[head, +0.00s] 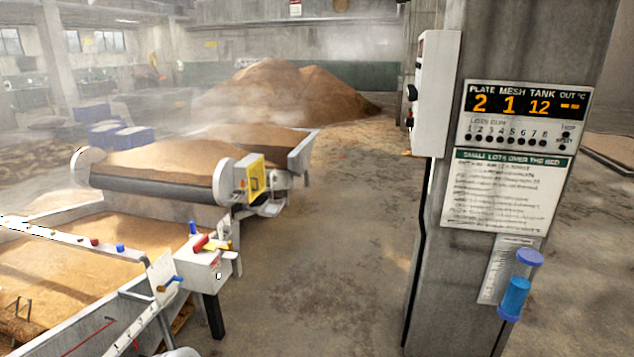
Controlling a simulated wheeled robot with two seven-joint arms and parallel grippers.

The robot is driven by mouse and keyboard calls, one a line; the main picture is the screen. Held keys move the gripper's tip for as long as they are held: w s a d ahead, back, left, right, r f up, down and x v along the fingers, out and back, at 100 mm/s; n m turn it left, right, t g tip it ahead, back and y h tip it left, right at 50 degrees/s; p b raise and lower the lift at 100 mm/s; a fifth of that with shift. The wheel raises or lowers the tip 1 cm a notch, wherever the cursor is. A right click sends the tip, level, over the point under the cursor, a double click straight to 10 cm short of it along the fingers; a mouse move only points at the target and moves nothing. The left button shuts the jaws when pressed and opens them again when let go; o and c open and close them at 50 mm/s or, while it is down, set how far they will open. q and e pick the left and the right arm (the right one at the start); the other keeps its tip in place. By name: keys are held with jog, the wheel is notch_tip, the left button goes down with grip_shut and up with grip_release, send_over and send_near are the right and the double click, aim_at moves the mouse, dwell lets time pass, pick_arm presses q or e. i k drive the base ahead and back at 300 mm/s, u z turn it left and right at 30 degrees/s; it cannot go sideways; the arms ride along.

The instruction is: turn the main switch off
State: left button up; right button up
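No part marked as the main switch can be read in the head view. A white cabinet (437,95) is fixed to the left side of the concrete pillar (440,250). Dark knobs or handles (411,92) stick out from its left face, seen edge-on, so their setting cannot be told. A small white control box (207,270) stands at the corner of the near grain bed, with a red part (200,243), a yellow part and a blue part on top. Neither gripper shows.
A display panel (525,112) reads PLATE 2, MESH 1, TANK 12. Below it hang a notice (505,190) and a blue cylinder (515,297). Grain beds (70,258) fill the left. The floor (320,260) between beds and pillar is clear.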

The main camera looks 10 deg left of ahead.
aim_at(203, 244)
jog(key=u, duration=0.45)
jog(key=i, duration=2.1)
jog(key=u, duration=0.6)
